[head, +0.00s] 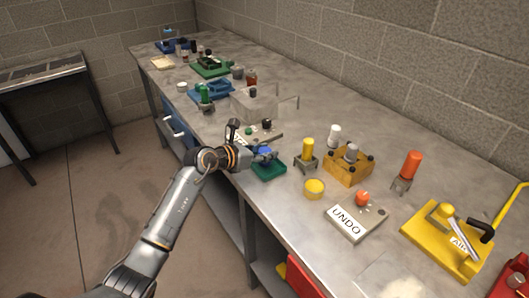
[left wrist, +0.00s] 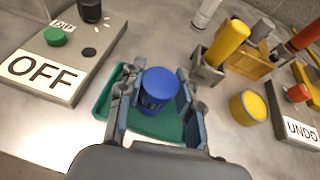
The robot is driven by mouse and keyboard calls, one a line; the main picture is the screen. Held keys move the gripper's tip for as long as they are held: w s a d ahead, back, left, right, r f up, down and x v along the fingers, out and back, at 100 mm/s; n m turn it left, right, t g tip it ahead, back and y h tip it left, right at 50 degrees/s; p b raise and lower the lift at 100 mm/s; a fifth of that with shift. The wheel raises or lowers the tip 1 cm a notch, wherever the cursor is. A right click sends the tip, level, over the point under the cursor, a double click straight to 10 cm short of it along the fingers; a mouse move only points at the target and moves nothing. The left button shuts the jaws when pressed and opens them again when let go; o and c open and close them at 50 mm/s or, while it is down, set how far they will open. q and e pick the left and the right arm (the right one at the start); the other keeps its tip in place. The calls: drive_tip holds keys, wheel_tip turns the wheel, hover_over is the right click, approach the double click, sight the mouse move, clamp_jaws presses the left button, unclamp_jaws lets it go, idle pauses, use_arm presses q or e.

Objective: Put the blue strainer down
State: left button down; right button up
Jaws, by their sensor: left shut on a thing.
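The blue strainer (left wrist: 158,88) is a short blue cylinder with a flat round top, upright between the fingers of my left gripper (left wrist: 158,98). The fingers are shut on its two sides. In the head view the strainer (head: 265,151) shows as a small blue patch at the end of my left gripper (head: 260,153). A shallow green tray (left wrist: 106,100) lies right below it; it also shows in the head view (head: 268,172). I cannot tell whether the strainer touches the tray floor. My right gripper is not in view.
An OFF box (left wrist: 62,62) stands left of the tray in the wrist view. A yellow round container (head: 315,188), a yellow cylinder in a holder (head: 307,150) and an UNDO box (head: 356,217) stand to the right. Bare metal bench lies between them.

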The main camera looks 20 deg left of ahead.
use_arm(q)
drive_tip(key=shift+f, duration=0.4)
drive_tip(key=shift+f, duration=0.15)
drive_tip(key=c, duration=0.9)
unclamp_jaws()
drive_tip(key=b+v, duration=0.1)
drive_tip(key=v, duration=1.1)
drive_tip(key=shift+s+d, duration=0.1)
